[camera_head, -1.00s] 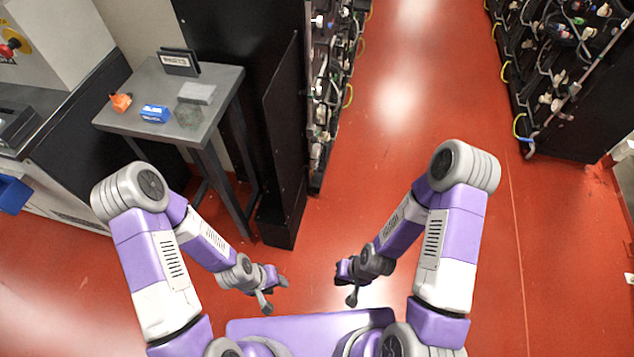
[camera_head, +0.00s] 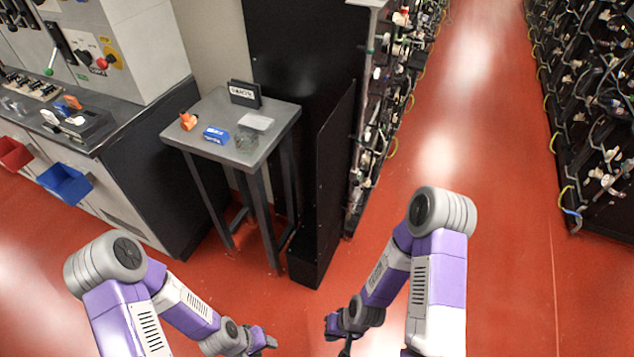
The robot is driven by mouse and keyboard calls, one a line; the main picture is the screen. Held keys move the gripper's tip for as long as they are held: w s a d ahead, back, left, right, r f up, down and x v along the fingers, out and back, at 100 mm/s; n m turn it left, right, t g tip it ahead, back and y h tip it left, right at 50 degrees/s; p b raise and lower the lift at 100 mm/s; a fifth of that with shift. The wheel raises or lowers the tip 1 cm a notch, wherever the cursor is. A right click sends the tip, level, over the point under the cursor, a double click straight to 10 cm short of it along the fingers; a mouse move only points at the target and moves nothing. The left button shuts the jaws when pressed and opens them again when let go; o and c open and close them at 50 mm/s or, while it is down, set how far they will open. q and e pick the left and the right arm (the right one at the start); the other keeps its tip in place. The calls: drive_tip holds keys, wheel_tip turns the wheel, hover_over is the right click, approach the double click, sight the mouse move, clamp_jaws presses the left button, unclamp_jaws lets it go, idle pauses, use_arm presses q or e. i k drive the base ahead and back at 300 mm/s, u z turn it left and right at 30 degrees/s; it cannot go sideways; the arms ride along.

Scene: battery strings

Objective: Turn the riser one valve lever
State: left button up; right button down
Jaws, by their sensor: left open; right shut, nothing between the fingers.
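I cannot pick out the riser one valve lever for certain. A thin upright grey pipe (camera_head: 367,110) runs down the near end of the left battery rack, but no lever on it is clear at this size. My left gripper (camera_head: 266,342) is low in the picture, above the red floor, open and empty. My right gripper (camera_head: 336,335) is to its right, also low, shut with nothing held. Both are well apart from the racks.
A small grey table (camera_head: 225,155) holds an orange item (camera_head: 188,121), a blue box (camera_head: 216,135) and a black sign (camera_head: 244,93). A counter with control panels (camera_head: 90,60) is at left. A black cabinet (camera_head: 310,60) adjoins the left rack. The red aisle (camera_head: 475,140) is clear.

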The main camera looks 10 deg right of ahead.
sight(355, 181)
drive_tip(key=u, duration=0.2)
drive_tip(key=i, duration=0.95)
drive_tip(key=z, duration=0.3)
